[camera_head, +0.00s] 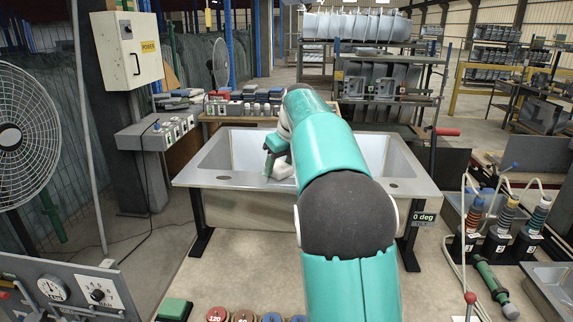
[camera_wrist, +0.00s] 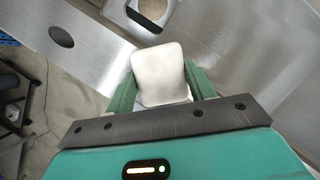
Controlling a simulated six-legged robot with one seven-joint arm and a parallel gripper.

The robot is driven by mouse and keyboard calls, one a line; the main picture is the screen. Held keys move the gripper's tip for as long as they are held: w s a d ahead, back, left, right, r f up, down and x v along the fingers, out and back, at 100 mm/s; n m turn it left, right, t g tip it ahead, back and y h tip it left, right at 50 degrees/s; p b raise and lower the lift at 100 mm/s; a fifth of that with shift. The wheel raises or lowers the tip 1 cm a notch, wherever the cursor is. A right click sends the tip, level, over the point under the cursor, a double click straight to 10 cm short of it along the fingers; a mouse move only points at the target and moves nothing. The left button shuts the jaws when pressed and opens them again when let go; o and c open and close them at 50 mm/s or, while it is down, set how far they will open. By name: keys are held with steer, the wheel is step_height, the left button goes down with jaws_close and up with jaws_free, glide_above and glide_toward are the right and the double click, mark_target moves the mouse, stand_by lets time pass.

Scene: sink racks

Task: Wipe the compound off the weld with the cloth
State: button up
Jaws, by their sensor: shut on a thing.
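A white folded cloth (camera_wrist: 160,72) sits between the green fingers of my gripper (camera_wrist: 161,85), which is shut on it. In the head view the cloth (camera_head: 282,170) shows as a small white block under my gripper (camera_head: 275,158), inside the outline of the steel sink (camera_head: 230,188). In the wrist view the sink's bare steel (camera_wrist: 98,38) lies beyond the cloth. I cannot tell whether the cloth touches the metal. I cannot make out the weld or any compound on it. My arm hides the sink's middle in the head view.
A workbench (camera_head: 262,116) with bottles and boxes stands behind the sink. A power box (camera_head: 128,50) and a fan (camera_head: 20,135) are at left. Several cabled torches (camera_head: 500,225) stand at right. Colored discs (camera_head: 243,315) lie at the front. Bare floor shows left of the sink.

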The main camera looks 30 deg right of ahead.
mark_target(261, 174)
steer(key=shift+w+a, duration=0.75)
steer(key=shift+a, duration=0.35)
steer(key=shift+w+a, duration=0.7)
steer(key=shift+a, duration=0.35)
steer(key=shift+s+d+f, duration=0.1)
steer(key=shift+s+d, duration=0.6)
steer(key=shift+d, duration=0.35)
steer(key=shift+s+d+r, duration=0.1)
steer(key=shift+s+d, duration=0.65)
steer(key=shift+d, duration=0.25)
steer(key=shift+s+d+f, duration=0.1)
steer(key=shift+s+d, duration=0.6)
steer(key=shift+d, duration=0.35)
steer(key=shift+s+d+r, duration=0.1)
steer(key=shift+s+d, duration=0.55)
steer(key=shift+d, duration=0.3)
steer(key=shift+s+d+r, duration=0.1)
steer(key=shift+s+d, duration=0.5)
steer(key=shift+d, duration=0.3)
steer(key=shift+s+d+r, duration=0.1)
steer(key=shift+s+d, duration=0.55)
steer(key=shift+d, duration=0.3)
